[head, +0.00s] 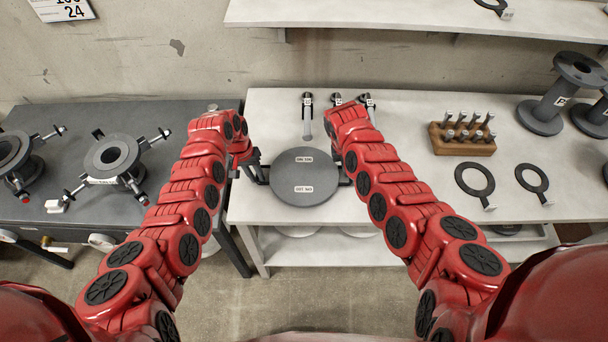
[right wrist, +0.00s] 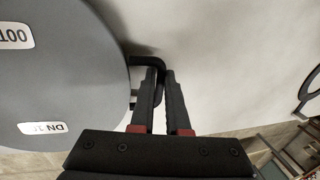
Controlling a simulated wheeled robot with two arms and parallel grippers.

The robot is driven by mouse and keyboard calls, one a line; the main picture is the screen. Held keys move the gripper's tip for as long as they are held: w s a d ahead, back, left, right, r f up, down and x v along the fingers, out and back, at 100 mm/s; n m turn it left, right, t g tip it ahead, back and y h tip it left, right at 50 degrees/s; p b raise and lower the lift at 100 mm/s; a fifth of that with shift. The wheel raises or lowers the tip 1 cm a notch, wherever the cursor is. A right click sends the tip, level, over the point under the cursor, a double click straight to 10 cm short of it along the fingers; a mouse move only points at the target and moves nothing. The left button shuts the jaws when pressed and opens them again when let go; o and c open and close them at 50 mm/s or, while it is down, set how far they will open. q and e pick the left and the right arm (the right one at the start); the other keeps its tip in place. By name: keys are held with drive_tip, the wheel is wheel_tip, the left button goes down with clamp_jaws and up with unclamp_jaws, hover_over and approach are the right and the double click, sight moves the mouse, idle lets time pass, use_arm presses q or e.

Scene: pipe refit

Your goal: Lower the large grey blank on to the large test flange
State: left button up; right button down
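The large grey blank (head: 304,185) is a round disc with two white labels, level over the front left of the white bench. I cannot tell whether it touches the bench. My left gripper (head: 256,172) is at the bar handle on its left side and looks shut on it. My right gripper (right wrist: 161,88) is shut on the black bent handle at the blank's other side; in the head view my arm mostly hides it. One test flange (head: 112,155) stands on the dark table at left, and another (head: 12,150) is cut by the picture's left edge.
The white bench (head: 400,165) holds a wooden block of bolts (head: 462,139), two ring gaskets (head: 475,179) (head: 532,178), and dark flanged spools (head: 555,100) at right. Several small tools (head: 308,112) lie behind the blank. A gap separates the bench from the dark table (head: 70,215).

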use_arm(q)
clamp_jaws()
idle(1.3)
